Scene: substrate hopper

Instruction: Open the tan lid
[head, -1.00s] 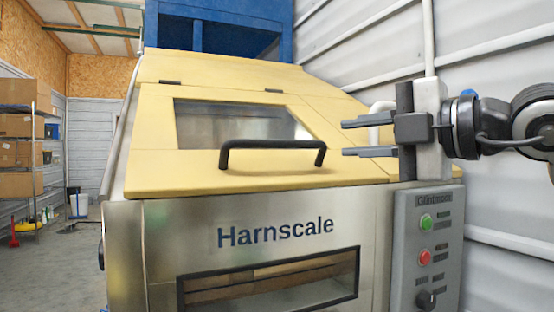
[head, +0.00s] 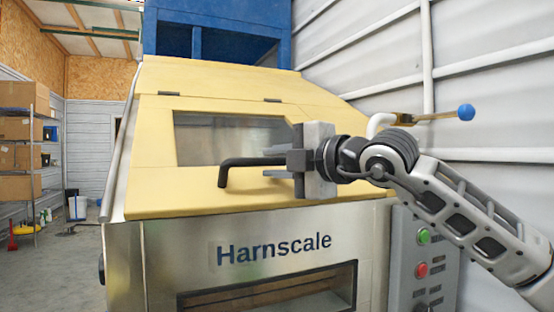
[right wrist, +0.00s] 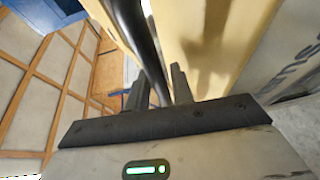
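The tan lid (head: 150,190) lies down on the sloped front of the steel machine, with a window (head: 215,140) in it and hinges along its upper edge. Its dark bar handle (head: 236,162) stands near the lid's lower edge. My right gripper (head: 272,167) is at the right part of the handle and hides that end. In the right wrist view the handle (right wrist: 138,35) runs between the two close-set fingers of the right gripper (right wrist: 160,88), which look shut on it. My left gripper is not in view.
A control panel (head: 402,255) with green and red buttons is at the machine's right, below my right arm. A rod with a blue ball (head: 466,112) sticks out behind the arm. A blue hopper (head: 215,30) stands above. Shelves with boxes (head: 15,155) are far left.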

